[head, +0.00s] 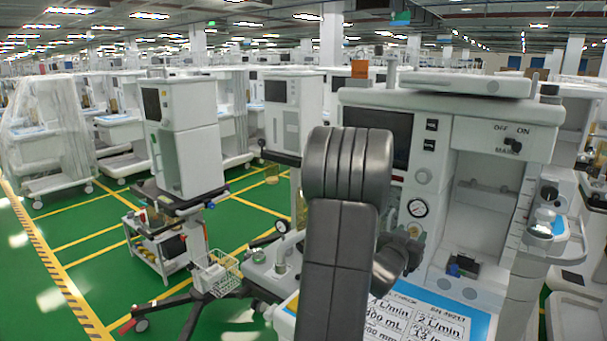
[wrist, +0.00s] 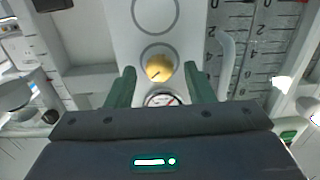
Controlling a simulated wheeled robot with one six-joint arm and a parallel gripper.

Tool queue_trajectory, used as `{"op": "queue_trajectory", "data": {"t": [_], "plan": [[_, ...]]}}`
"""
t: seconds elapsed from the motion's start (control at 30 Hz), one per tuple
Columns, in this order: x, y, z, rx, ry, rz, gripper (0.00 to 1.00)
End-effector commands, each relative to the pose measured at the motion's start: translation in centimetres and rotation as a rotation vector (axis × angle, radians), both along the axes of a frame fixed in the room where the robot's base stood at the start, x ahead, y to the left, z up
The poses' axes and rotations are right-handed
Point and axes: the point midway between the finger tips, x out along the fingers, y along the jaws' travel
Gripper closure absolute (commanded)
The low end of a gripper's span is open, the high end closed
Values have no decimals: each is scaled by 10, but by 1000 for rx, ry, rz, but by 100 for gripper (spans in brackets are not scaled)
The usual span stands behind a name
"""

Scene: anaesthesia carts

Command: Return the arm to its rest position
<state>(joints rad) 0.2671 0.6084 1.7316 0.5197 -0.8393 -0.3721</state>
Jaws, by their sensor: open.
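My dark arm (head: 340,230) rises in the middle of the head view, bent in front of the white anaesthesia cart (head: 490,140). My gripper cannot be made out in the head view. In the wrist view my gripper (wrist: 160,80) shows two green fingers spread apart. A brass-coloured knob (wrist: 159,68) and part of a round gauge (wrist: 162,99) on the cart's panel show in the gap between the fingers. Neither finger is seen closed on anything; how far the panel is from the fingertips I cannot tell.
The cart carries a round gauge (head: 417,207), an ON/OFF switch (head: 513,145), a dark screen (head: 377,136) and a blue-edged label sheet (head: 425,318). A wheeled stand with a white unit (head: 190,150) is at left. Open green floor (head: 60,240) lies further left.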

Motion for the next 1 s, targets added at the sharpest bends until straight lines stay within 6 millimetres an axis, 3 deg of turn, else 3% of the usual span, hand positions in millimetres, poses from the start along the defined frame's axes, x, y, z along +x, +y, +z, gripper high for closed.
{"op": "queue_trajectory", "data": {"t": [0.2,0.5,1.0], "plan": [[-38,29,-2,4,-4,2,52],[-77,58,-1,5,-6,1,52],[-89,67,0,6,-4,-1,52]]}}
